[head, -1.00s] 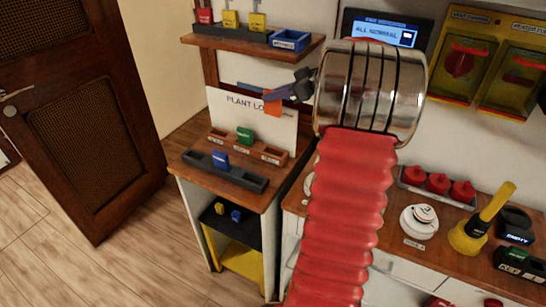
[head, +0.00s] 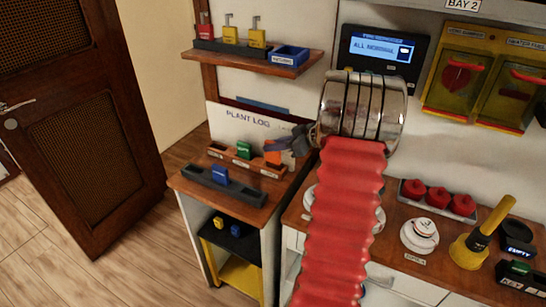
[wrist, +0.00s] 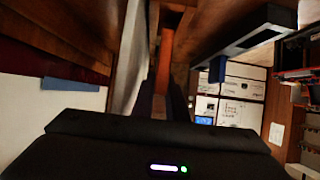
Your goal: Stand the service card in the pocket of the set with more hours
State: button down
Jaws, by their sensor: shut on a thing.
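The orange service card (head: 273,151) is held in my gripper (head: 288,144), which is shut on it. In the head view it is upright at the right end of the wooden rack (head: 230,160), over the right pocket; I cannot tell whether its lower edge is inside. In the wrist view the card (wrist: 164,62) runs ahead between the dark fingers (wrist: 162,100). A green tag (head: 244,150) stands in the rack's middle. The PLANT LOG board (head: 240,122) is behind; its hours are not readable, partly hidden by my gripper.
A dark rack with a blue tag (head: 220,176) lies in front on the same cabinet top. A shelf with padlocks and a blue tray (head: 289,56) hangs above. My red arm crosses the counter, where red knobs (head: 437,194) and a yellow-handled tool (head: 480,235) stand to the right.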

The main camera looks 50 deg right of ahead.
aim_at(280, 155)
jog(key=shift+f, duration=2.25)
jog(key=shift+f, duration=0.1)
jog(key=c, duration=2)
grip_release()
jog(key=v, duration=1.2)
